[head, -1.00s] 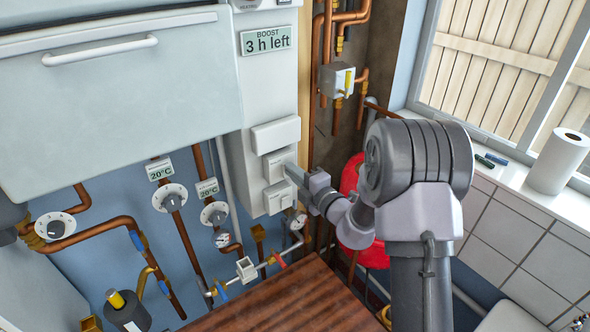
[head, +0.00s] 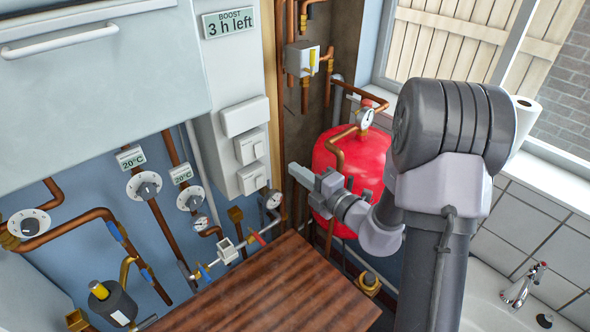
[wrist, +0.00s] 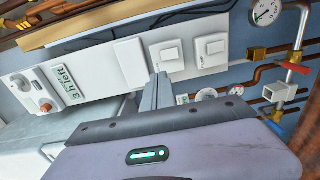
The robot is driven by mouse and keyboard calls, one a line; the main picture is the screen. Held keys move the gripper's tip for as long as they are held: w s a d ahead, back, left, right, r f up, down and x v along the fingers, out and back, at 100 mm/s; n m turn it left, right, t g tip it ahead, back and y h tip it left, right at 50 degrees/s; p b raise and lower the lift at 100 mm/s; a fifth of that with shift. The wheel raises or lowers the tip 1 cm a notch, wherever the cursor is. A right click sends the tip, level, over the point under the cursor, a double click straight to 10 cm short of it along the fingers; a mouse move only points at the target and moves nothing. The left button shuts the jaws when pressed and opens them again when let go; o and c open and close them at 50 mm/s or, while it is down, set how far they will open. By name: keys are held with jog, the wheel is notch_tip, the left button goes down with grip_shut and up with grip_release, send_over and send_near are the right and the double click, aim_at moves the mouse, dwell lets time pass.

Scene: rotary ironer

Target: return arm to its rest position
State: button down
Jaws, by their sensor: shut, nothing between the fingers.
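My gripper (head: 296,172) is shut and empty. In the head view it stands to the right of the white switch panel, in front of the red tank, with its fingers pointing left and a visible gap to the switches in the picture. The panel carries an upper rocker switch (head: 249,147) and a lower rocker switch (head: 252,178). In the wrist view my shut fingers (wrist: 157,92) point up toward the panel, and both switches show beyond them. My arm is bent, with its elbow high at the right of the head view.
A red tank (head: 345,160) with a gauge and copper pipes stands behind my gripper. A brown wooden worktop (head: 275,290) lies below. The boost display (head: 229,22) reads "3 h left". A window sill and paper towel roll (head: 526,118) are at right, above a white sink (head: 490,290).

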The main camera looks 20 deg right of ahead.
jog(key=shift+s, duration=0.15)
jog(key=shift+a, duration=0.1)
jog(key=s+a+f+n+g+y+b, duration=0.1)
jog(key=s+a+n+g+y+b, duration=0.2)
jog(key=s+a+n+g+b, duration=0.5)
jog(key=s+a+n+g+y+b, duration=0.1)
jog(key=s+a+n+g+y, duration=0.2)
jog(key=s+a+n, duration=0.75)
jog(key=s+d+f+n+g+h+b, duration=0.2)
jog(key=s+f+n+h+b, duration=0.55)
jog(key=n, duration=1.05)
jog(key=s+d+n+t+h, duration=0.2)
jog(key=d+n+h, duration=0.1)
jog(key=d+n, duration=0.4)
jog(key=shift+s+d+f+n+t+b, duration=0.2)
jog(key=shift+s+f+n+t+b, duration=0.1)
jog(key=shift+n, duration=0.55)
